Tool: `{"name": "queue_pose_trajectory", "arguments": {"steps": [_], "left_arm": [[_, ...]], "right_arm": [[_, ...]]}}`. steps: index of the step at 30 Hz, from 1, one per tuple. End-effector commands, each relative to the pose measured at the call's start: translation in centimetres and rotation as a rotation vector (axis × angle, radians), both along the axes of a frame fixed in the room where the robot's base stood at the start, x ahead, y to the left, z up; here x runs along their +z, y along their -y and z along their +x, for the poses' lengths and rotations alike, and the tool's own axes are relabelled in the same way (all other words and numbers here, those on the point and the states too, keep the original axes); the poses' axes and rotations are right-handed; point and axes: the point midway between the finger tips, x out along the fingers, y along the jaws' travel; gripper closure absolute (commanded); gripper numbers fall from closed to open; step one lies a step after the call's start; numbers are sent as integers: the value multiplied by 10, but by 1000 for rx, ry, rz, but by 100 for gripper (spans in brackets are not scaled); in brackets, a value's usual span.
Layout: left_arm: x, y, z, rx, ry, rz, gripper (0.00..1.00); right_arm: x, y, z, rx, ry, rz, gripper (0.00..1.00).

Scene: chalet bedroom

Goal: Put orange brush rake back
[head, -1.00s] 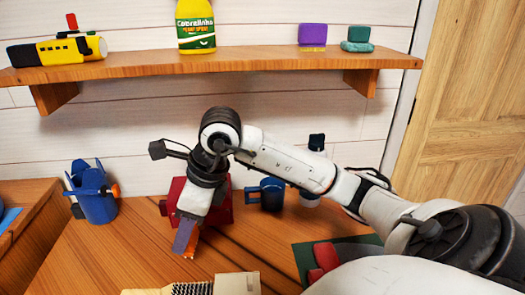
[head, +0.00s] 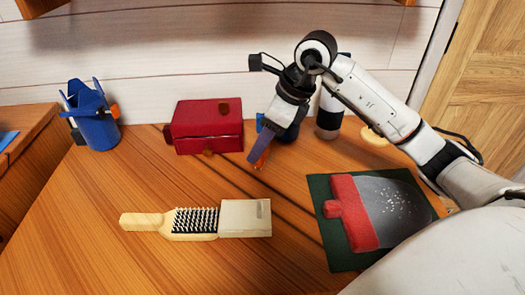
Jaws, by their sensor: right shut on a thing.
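My right gripper (head: 260,157) hangs above the desk, just right of the red box. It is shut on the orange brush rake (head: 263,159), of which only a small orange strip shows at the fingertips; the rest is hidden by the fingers. A blue holder (head: 97,132) with upright blue pieces and an orange bit at its side stands at the desk's back left, well away from the gripper. My left gripper is not in view.
A red box (head: 205,125) is at the back. A blue mug (head: 290,133) is partly behind the gripper. A wooden-handled wire brush (head: 170,221) touches a pale block (head: 246,218). The front left desk is clear.

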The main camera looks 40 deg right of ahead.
Motion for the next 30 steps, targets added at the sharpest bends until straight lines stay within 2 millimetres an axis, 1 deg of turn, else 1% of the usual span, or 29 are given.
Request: {"name": "queue_pose_trajectory", "arguments": {"steps": [1, 3, 5, 13, 17, 18, 20, 21, 30], "left_arm": [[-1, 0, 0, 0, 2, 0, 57], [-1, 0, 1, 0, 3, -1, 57], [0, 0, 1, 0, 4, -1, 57], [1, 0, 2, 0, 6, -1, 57], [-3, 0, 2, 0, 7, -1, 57], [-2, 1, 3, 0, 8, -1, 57], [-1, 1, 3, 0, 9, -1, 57], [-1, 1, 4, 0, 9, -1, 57], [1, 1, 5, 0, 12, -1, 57]], "right_arm": [[-11, -1, -1, -1, -4, 2, 75], [-20, -1, -1, 2, -4, 2, 75], [-25, -1, 0, 1, -2, 1, 75], [-27, 0, 0, 1, 1, 0, 75], [-31, 0, 0, 1, 0, 0, 75], [-31, 0, 0, 1, 0, 0, 52], [-30, 0, 0, 1, 0, 0, 42], [-30, 0, 0, 1, 0, 0, 35], [-29, -1, 0, 1, 0, 0, 35]]}}
